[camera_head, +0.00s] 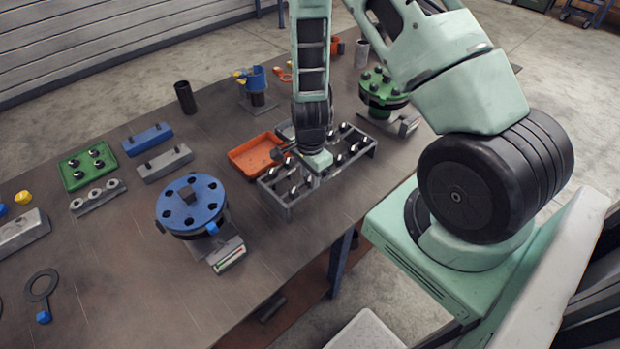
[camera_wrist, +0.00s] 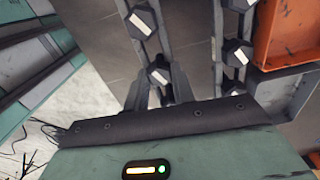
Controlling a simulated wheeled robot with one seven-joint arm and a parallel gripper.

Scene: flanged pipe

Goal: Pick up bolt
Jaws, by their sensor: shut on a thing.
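Several dark bolts with pale-marked heads stand in a grey metal rack (camera_head: 330,187) on the table. My gripper (camera_head: 314,178) points down over the middle of the rack, and the arm hides part of it. In the wrist view my gripper (camera_wrist: 160,92) has its two dark fingers closed on one bolt (camera_wrist: 159,75). That bolt is in line with a rack rail. I cannot tell whether it is lifted clear of the rack. Other bolts show ahead in the wrist view, one at the top (camera_wrist: 142,22) and one to the right (camera_wrist: 236,53).
An orange tray (camera_head: 245,165) lies against the rack's left side. A blue flange (camera_head: 205,190) stands to the left, and a green flange (camera_head: 383,98) stands behind the rack on the right. The table's front edge runs close to the rack.

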